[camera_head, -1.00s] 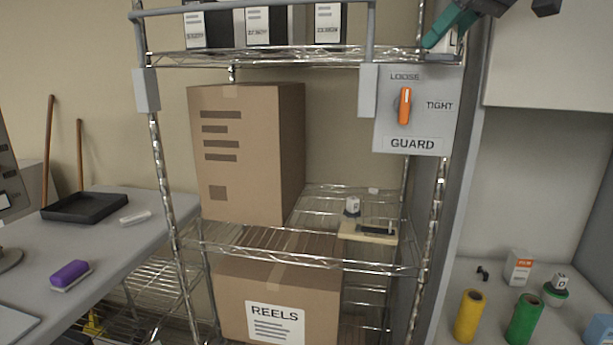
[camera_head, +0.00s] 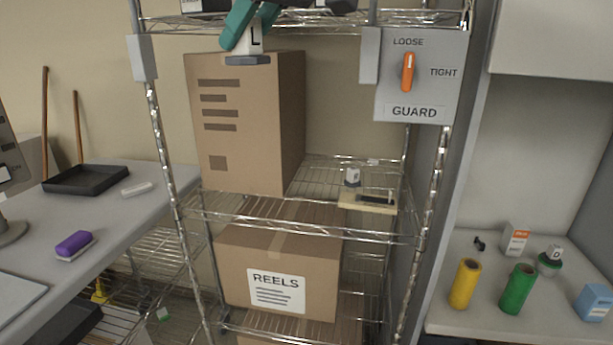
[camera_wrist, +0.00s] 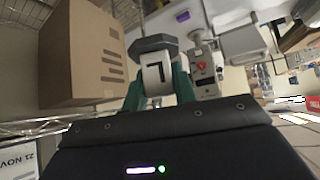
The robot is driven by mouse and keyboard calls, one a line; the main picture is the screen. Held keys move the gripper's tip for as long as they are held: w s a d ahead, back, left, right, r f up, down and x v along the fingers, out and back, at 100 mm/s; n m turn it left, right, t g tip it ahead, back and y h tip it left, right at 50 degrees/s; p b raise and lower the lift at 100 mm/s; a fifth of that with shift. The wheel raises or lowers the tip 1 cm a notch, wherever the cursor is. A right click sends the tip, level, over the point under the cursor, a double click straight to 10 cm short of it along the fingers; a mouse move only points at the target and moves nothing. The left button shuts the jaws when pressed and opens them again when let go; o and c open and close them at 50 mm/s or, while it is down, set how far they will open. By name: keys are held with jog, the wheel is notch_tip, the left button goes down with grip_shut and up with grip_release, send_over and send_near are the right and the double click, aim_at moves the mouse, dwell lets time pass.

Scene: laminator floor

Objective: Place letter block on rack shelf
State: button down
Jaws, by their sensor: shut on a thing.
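My gripper (camera_head: 243,36) has teal fingers and is shut on a white letter block (camera_head: 256,42) marked L, with a dark grey base. It holds the block in the air in front of the top of a tall cardboard box (camera_head: 245,130) on the rack shelf (camera_head: 325,180). In the wrist view the block (camera_wrist: 155,72) sits between the teal fingers (camera_wrist: 158,92), its grey base toward the top of the picture. The wire rack (camera_head: 290,232) also bears a small white block (camera_head: 352,177) and a cream tray (camera_head: 368,204) on that shelf, right of the tall box.
A guard panel (camera_head: 420,77) with an orange knob is at the rack's upper right. A box labelled REELS (camera_head: 230,262) is on the shelf below. A desk (camera_head: 110,225) is at left. A counter at right holds yellow (camera_head: 465,284) and green (camera_head: 517,289) rolls.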

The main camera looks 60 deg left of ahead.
jog(key=s+a+f, duration=0.1)
jog(key=a+f, duration=0.5)
jog(key=f, duration=0.7)
jog(key=a+f, duration=0.7)
jog(key=f, duration=0.6)
jog(key=w+a+f+m+t, duration=0.15)
jog(key=w+f, duration=0.25)
jog(key=f, duration=0.9)
jog(key=w+a+f+m+t, duration=0.1)
jog(key=w+a+f, duration=0.15)
jog(key=f, duration=0.95)
jog(key=w+d+f+m+t, duration=0.1)
jog(key=w+d+f, duration=0.1)
jog(key=w+f, duration=0.35)
jog(key=w+d+f+m, duration=0.1)
jog(key=w+f+m, duration=0.15)
jog(key=f, duration=0.55)
jog(key=w+d+f+m+t, duration=0.2)
jog(key=w+d, duration=0.2)
jog(key=w, duration=0.7)
jog(key=w+d+f+m+t, duration=0.2)
jog(key=w+d, duration=0.1)
jog(key=w, duration=0.8)
notch_tip(320, 180, down, 19)
jog(key=shift+w, duration=0.1)
jog(key=c, duration=1.1)
grip_release()
jog(key=shift+f, duration=0.15)
